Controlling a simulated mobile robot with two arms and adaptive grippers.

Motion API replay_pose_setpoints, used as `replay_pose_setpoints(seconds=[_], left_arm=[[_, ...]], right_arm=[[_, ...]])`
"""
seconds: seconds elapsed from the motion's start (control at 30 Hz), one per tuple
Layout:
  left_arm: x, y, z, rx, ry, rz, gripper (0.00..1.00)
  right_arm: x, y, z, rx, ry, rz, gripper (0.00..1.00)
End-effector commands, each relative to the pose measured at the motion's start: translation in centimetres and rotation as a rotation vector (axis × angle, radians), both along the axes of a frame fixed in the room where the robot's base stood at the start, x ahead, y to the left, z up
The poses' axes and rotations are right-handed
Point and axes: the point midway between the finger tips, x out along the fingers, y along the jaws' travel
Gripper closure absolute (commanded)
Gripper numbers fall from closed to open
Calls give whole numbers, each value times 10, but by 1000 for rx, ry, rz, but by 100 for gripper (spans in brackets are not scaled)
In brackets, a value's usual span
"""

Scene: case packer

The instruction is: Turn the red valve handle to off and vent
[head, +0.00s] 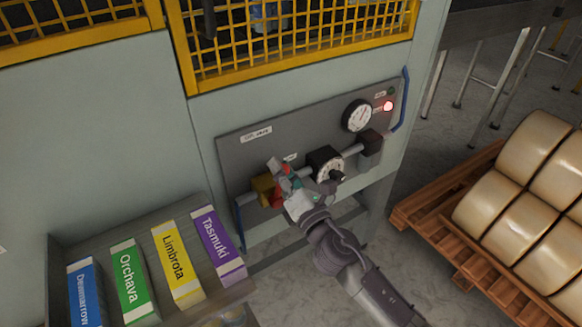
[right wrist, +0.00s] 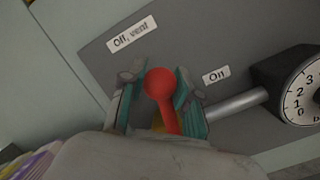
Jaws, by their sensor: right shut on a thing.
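The red valve handle (right wrist: 167,112) has a round knob and stands between my right gripper's fingers (right wrist: 157,88) in the right wrist view. The gripper is shut on it. The knob points up in that view, below the "Off, vent" label (right wrist: 132,34) and left of the "On" label (right wrist: 216,75). In the head view my right gripper (head: 283,177) is at the brass valve body (head: 261,189) on the pipe and hides most of the handle. A little red (head: 277,196) shows beside the fingers. My left gripper is not in view.
The grey panel (head: 238,150) also carries a dial regulator (head: 328,160), a pressure gauge (head: 357,116) and a lit red lamp (head: 388,106). A bin of coloured cartons (head: 170,262) stands at lower left. A pallet (head: 430,210) with large rolls stands at right.

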Motion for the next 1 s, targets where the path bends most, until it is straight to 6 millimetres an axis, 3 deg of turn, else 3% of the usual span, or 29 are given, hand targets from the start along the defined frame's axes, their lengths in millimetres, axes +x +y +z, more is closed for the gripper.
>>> replay_pose_setpoints(seconds=[0.3, 0.93, 0.97, 1.0], left_arm=[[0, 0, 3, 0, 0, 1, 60], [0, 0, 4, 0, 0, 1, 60], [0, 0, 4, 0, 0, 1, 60], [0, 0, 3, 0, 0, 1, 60]], right_arm=[[-12, 16, 3, -120, -91, 13, 100], [-15, 20, -1, -158, -112, 14, 100], [-15, 19, -1, -158, -112, 14, 67], [-15, 20, -1, -158, -112, 14, 60]])
